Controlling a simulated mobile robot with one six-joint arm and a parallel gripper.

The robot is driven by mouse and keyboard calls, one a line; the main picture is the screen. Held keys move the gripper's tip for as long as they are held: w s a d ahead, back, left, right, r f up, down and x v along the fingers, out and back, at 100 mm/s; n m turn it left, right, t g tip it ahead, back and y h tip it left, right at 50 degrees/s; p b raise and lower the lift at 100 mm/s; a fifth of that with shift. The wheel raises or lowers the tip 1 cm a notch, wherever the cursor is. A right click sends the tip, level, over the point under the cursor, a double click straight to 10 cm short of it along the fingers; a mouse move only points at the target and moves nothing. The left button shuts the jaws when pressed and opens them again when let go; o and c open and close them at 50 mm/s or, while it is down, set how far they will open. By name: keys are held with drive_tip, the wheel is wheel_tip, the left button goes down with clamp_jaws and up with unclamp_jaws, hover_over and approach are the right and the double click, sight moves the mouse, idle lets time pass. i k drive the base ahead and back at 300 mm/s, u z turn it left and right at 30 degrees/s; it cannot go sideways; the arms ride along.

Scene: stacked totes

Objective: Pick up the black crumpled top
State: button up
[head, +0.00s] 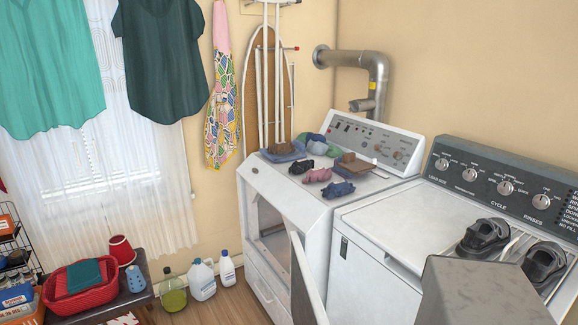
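The black crumpled top (301,166) is a small dark bundle lying on the white top of the left machine. It sits just behind and left of a pink crumpled garment (318,176). My gripper (514,247) shows at the lower right, over the top of the right machine. Its two black fingers stand apart with a gap between them, and I see nothing held there. My own grey arm link hides part of it. The gripper is well to the right of the black top and apart from it.
Close around the top lie a navy garment (338,190), a brown one (354,164) and a blue one (283,152). The left machine's control panel (374,142) rises behind them. Its open door (306,280) juts out in front. Bottles (202,280) stand on the floor.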

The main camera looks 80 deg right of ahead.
sight(299, 167)
drive_tip(key=z, duration=0.4)
drive_tip(key=i, duration=0.75)
drive_tip(key=z, duration=0.75)
drive_tip(key=i, duration=0.6)
drive_tip(key=z, duration=0.35)
